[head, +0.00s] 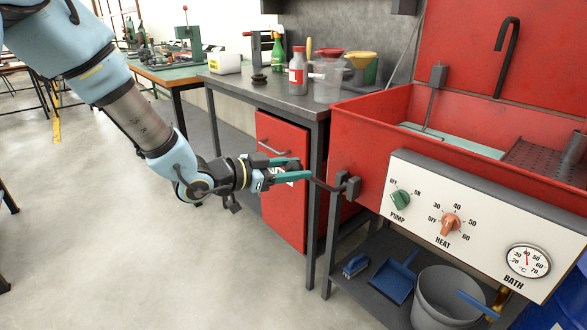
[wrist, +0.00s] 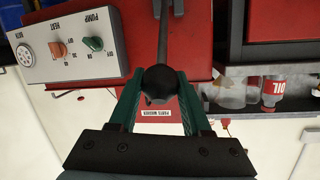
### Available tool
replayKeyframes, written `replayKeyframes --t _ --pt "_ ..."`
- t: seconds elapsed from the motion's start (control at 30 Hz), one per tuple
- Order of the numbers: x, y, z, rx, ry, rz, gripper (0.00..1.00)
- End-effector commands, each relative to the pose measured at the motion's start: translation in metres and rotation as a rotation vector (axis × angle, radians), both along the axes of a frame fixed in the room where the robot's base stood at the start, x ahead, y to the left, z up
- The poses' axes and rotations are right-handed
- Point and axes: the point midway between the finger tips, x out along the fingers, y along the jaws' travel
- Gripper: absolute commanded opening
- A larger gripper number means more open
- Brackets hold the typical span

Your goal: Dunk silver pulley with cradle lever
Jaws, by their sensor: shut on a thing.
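The cradle lever (head: 325,186) is a thin dark rod on a pivot block (head: 347,186) at the left end of the red parts washer (head: 365,125). My gripper (head: 305,169) has its teal fingers shut on the lever's end. In the wrist view, the lever's round black knob (wrist: 160,80) sits between the fingers, and its rod (wrist: 163,40) runs up to the washer. A dark perforated tray (head: 545,160) shows at the right inside the washer basin, beside a pale green surface (head: 465,143). I cannot make out the silver pulley in either view.
The washer's front panel (head: 470,225) carries a pump knob, heat knob and gauge. A red cabinet (head: 282,185) under the workbench (head: 270,95) stands close behind my gripper. A grey bucket (head: 445,295) and blue dustpan (head: 393,280) lie on the lower shelf.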

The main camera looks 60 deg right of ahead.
Motion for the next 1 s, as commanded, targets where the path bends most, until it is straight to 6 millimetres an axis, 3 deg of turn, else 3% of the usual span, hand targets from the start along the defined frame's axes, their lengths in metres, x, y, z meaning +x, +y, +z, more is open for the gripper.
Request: replayKeyframes --t 0.03,0.27,0.67,1.0 --pt "0.001 -0.001 0.002 -0.006 0.0 0.001 0.52" --pt "0.0 -0.001 0.001 -0.004 0.0 0.001 0.77" --pt "0.006 0.01 0.003 -0.003 0.0 0.002 0.78" --pt "0.034 0.067 0.017 -0.003 -0.001 0.004 0.78"
